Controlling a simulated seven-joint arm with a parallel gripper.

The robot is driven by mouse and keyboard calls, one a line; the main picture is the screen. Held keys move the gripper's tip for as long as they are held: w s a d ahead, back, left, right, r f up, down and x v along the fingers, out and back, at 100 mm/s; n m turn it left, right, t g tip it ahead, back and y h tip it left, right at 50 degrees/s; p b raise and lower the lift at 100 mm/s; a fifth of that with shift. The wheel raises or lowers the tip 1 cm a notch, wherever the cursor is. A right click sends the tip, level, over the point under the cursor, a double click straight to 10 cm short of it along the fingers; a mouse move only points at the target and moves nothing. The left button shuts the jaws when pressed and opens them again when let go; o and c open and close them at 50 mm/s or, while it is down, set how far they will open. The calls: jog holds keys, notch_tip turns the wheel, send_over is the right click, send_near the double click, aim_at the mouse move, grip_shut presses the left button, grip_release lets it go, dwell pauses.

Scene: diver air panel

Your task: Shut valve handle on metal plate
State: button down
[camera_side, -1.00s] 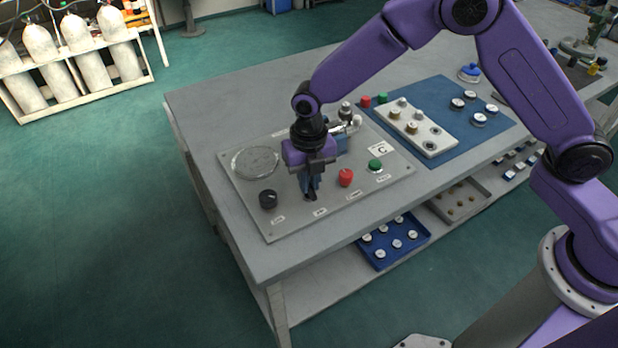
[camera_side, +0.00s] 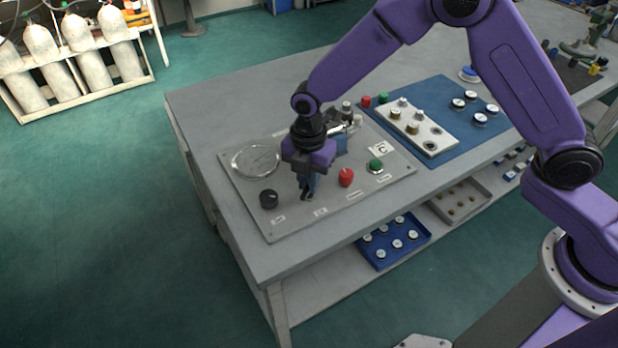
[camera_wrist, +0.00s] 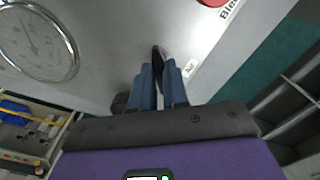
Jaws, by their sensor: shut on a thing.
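The metal plate (camera_side: 240,205) is a light grey panel lying on the bench, with a gauge, knobs and small labels. My gripper (camera_side: 307,192) points down at the plate between the black knob and the red knob. Its blue fingers are shut on a small dark valve handle (camera_side: 306,198), mostly hidden by them in the side view. In the wrist view the dark handle (camera_wrist: 157,60) shows between the two blue fingertips (camera_wrist: 160,78). Its lower part and exact angle are hard to make out.
A round gauge (camera_side: 256,160), a black knob (camera_side: 268,199), a red knob (camera_side: 346,177) and a green button (camera_side: 375,166) surround the handle. Fittings stand behind my gripper. A blue mat (camera_side: 470,125) with a pale block lies to the right. The bench's left end is clear.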

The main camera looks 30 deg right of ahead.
jog(key=m, duration=0.7)
jog(key=shift+w, duration=0.1)
dwell(0.5)
jog(key=c, duration=1.1)
grip_release()
notch_tip(320, 180, up, 18)
jog(key=shift+f, duration=0.25)
jog(key=s+d+m, duration=0.1)
jog(key=s+d, duration=0.6)
jog(key=s, duration=0.2)
jog(key=s+d+f+m, duration=0.1)
jog(key=s+d+m, duration=0.1)
jog(key=s+d, duration=0.5)
jog(key=s+d+f+m, duration=0.1)
jog(key=s+d+m, duration=0.1)
jog(key=s+d, duration=0.5)
jog(key=shift+s+d+f, duration=0.1)
jog(key=shift+s, duration=1.25)
jog(key=shift+s+d+f, duration=0.1)
jog(key=shift+s, duration=1.2)
